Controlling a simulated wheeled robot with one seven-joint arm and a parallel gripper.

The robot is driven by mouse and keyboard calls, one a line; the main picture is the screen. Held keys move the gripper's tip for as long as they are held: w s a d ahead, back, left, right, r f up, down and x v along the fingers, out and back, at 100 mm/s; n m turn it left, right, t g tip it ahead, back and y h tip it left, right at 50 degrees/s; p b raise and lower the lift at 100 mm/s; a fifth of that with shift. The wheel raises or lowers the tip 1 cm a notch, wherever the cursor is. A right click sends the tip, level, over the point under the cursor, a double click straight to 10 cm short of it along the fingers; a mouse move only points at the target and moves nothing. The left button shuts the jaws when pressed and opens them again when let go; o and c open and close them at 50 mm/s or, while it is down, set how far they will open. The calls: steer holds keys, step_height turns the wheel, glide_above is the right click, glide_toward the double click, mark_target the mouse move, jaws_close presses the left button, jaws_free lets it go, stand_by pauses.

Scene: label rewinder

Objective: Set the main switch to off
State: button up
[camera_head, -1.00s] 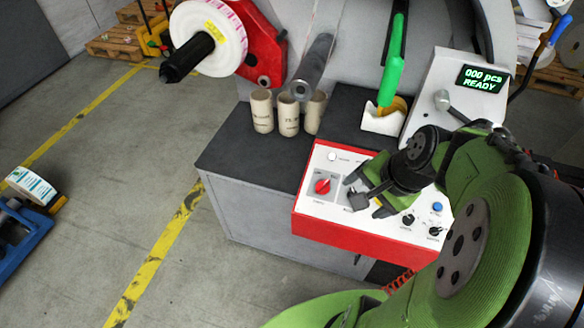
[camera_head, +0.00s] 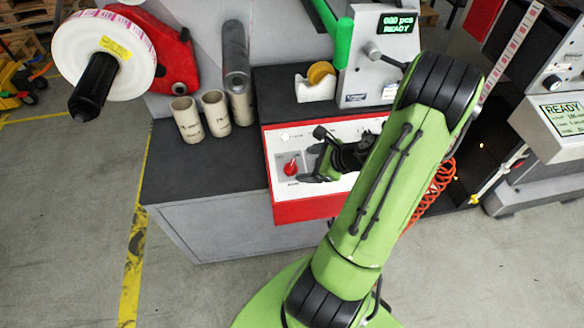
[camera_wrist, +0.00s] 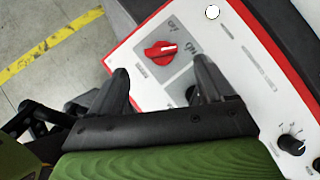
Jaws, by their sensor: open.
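The main switch is a red rotary knob (camera_head: 290,168) at the left end of the white-topped, red-sided control panel (camera_head: 306,209). In the head view my gripper (camera_head: 312,162) is low over the panel, just right of the knob. I cannot tell whether it touches the panel.
A white lamp or button (camera_wrist: 212,12) and a black knob (camera_wrist: 292,143) are on the same panel. Cardboard cores (camera_head: 187,119) stand on the dark bench at left. A tape dispenser (camera_head: 315,87) and the display unit (camera_head: 366,60) stand behind the panel.

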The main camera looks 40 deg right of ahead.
mark_target(291, 166)
steer(key=b+x, duration=0.1)
steer(key=x, duration=0.6)
steer(key=shift+w+f, duration=0.1)
steer(key=shift+c, duration=0.3)
steer(key=c, duration=1)
